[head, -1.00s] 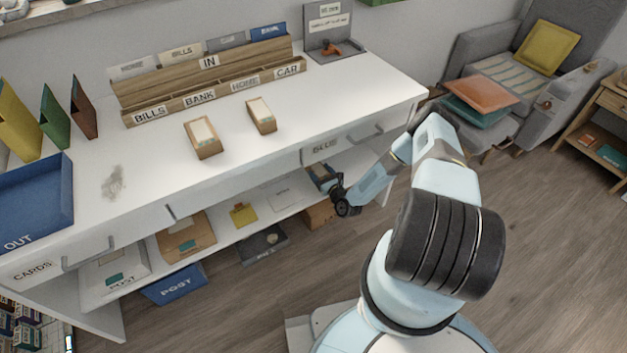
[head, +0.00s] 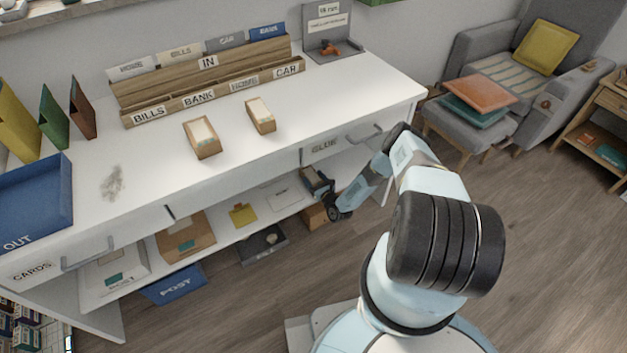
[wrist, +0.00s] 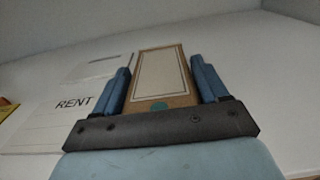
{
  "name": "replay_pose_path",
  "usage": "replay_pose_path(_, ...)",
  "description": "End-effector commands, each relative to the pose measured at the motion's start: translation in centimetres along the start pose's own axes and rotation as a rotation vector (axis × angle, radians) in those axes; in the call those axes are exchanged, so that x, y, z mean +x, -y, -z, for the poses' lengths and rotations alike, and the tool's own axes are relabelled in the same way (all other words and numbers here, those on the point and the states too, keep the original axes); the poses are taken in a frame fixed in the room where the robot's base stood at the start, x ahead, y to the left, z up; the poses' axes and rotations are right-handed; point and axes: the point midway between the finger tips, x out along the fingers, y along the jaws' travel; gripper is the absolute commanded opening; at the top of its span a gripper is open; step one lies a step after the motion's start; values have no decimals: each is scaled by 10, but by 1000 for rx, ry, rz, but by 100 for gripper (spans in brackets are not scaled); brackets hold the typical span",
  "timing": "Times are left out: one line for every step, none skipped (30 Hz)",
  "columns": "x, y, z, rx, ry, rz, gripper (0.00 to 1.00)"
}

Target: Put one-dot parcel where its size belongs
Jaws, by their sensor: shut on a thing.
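The one-dot parcel (wrist: 160,75) is a flat brown box with a white bordered label and one teal dot near its close end. My gripper (wrist: 162,84) is shut on it, with a blue finger along each long side. In the wrist view the parcel points away from me, just above or on a white surface; I cannot tell if it touches. In the head view my gripper (head: 323,190) reaches into the space under the desktop, at the right end of the lower shelf (head: 222,230). The parcel is mostly hidden there.
A RENT paper (wrist: 60,115) and another sheet lie left of the parcel. A drawer (head: 340,145) overhangs.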

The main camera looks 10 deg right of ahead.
Motion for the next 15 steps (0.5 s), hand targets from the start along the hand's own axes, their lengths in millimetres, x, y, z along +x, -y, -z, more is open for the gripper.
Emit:
replay_pose_path(0,0,0,0,1,0,29)
replay_pose_path(0,0,0,0,1,0,29)
replay_pose_path(0,0,0,0,1,1,29)
replay_pose_path(0,0,1,0,1,1,29)
replay_pose_path(0,0,1,0,0,1,76)
replay_pose_path(0,0,1,0,0,1,80)
replay_pose_path(0,0,1,0,0,1,83)
replay_pose_path(0,0,1,0,0,1,86)
replay_pose_path(0,0,1,0,0,1,89)
replay_pose_path(0,0,1,0,0,1,92)
replay_pose_path(0,0,1,0,0,1,95)
replay_pose_path(0,0,1,0,0,1,99)
replay_pose_path(0,0,1,0,0,1,99)
replay_pose_path(0,0,1,0,0,1,99)
replay_pose_path(0,0,1,0,0,1,99)
